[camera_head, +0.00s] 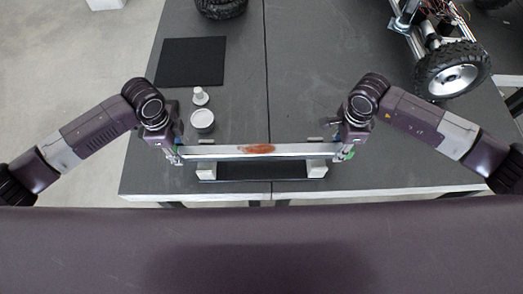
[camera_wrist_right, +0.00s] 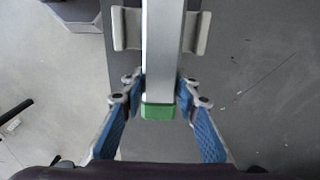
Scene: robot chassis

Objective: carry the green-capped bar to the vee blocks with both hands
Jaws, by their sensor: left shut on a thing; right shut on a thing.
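The silver bar (camera_head: 220,151) spans level between my two grippers in the head view, with a reddish-brown patch at its middle. Its green cap (camera_wrist_right: 158,111) shows at the near end in the right wrist view. My left gripper (camera_head: 178,155) is shut on the bar's left end. My right gripper (camera_head: 343,152) is shut on its right end; the blue-padded fingers flank the bar just behind the cap. The left vee block (camera_head: 206,171) and right vee block (camera_head: 317,169) show along the bar's lower edge in the head view. I cannot tell whether the bar touches them.
A dark strip (camera_head: 258,172) lies between the blocks near the table's front edge. A white round container (camera_head: 202,119) and a small white piece (camera_head: 200,96) stand behind the left gripper. A black mat (camera_head: 190,62) lies back left. A wheeled chassis (camera_head: 430,45) occupies the back right.

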